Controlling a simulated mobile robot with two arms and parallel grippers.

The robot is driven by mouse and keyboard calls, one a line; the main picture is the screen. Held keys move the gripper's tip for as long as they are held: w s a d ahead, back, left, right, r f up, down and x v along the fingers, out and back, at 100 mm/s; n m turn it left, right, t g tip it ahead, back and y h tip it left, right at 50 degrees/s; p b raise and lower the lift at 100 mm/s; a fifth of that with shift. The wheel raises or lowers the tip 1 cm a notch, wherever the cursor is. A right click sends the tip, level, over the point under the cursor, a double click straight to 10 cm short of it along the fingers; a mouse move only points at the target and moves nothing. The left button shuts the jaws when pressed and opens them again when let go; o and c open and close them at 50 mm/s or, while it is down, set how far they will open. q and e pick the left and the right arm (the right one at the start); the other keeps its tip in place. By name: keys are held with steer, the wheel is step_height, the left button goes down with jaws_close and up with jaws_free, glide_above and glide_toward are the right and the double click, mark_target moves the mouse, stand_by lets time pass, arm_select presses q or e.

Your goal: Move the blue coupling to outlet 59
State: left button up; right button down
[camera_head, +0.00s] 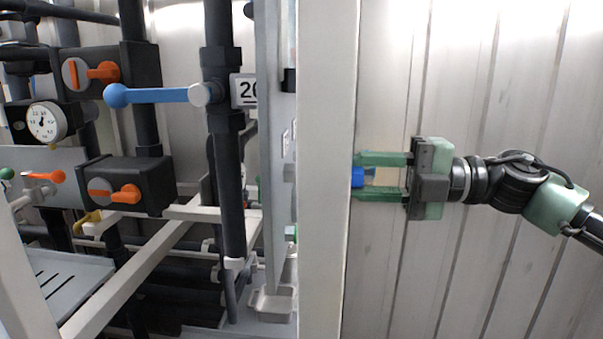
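My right gripper (358,177) comes in from the right with its green fingers level and pointing left. A small blue piece (357,177), which looks like the blue coupling, sits between the fingertips and fills the gap between them. The fingertips and part of the blue piece go behind the edge of the pale upright post, so its far end is hidden. My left gripper is not in view. A plate with a partly hidden number (244,91), starting with 2, is on a dark vertical pipe. I cannot see a plate reading 59.
The pale post (328,200) stands close, between the gripper and the pipework. On the left are dark pipes, valves with orange handles (126,194), a blue lever (150,95) and a gauge (46,122). A grey tray (55,285) is low left. Right of the post is a bare panelled wall (480,80).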

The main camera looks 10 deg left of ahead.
steer(key=shift+d, duration=0.9)
steer(key=shift+d, duration=0.2)
